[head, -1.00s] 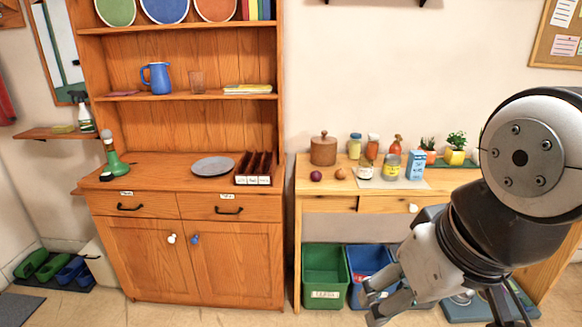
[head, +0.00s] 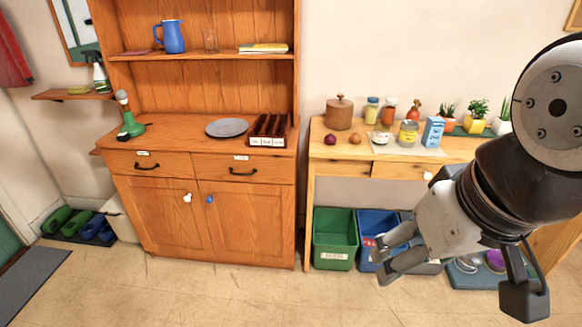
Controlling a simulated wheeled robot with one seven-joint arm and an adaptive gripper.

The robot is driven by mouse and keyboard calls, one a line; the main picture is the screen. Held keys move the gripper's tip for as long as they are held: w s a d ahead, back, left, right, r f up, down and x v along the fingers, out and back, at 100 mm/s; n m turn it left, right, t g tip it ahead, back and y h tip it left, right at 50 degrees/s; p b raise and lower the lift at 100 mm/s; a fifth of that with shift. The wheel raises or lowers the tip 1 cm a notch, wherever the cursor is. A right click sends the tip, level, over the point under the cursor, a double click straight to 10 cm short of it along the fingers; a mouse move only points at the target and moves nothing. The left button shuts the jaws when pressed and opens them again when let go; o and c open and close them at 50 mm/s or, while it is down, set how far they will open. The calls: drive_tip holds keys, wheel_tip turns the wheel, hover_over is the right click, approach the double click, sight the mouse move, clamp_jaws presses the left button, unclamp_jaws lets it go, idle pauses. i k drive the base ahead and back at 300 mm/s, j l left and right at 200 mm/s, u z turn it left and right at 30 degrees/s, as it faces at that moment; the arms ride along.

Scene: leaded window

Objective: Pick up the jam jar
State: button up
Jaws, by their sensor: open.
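Two small jars stand at the back of the wooden side table: an orange-red jar (head: 389,112) and a pale yellow jar (head: 372,111). The orange-red one looks most like the jam jar, but its label is too small to read. A yellow-labelled can (head: 408,132) and a blue carton (head: 433,131) stand in front and to the right. My gripper (head: 381,264) is open and empty, low in front of the bins and below the tabletop, well apart from the jars.
A wooden canister (head: 339,112), a dark red onion (head: 330,139), a red bottle (head: 413,112) and potted plants (head: 476,115) share the table. Green (head: 333,240) and blue (head: 376,222) bins stand beneath. A wooden hutch (head: 237,220) stands left. The floor in front is clear.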

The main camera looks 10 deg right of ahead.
sight(381, 129)
drive_tip(key=i+l, duration=0.25)
drive_tip(key=i, duration=0.25)
drive_tip(key=i+l, duration=0.25)
drive_tip(key=i, duration=0.3)
drive_tip(key=i+l, duration=0.3)
drive_tip(key=i, duration=0.2)
drive_tip(key=i+l+u, duration=0.1)
drive_tip(key=i+l, duration=0.15)
drive_tip(key=i, duration=0.25)
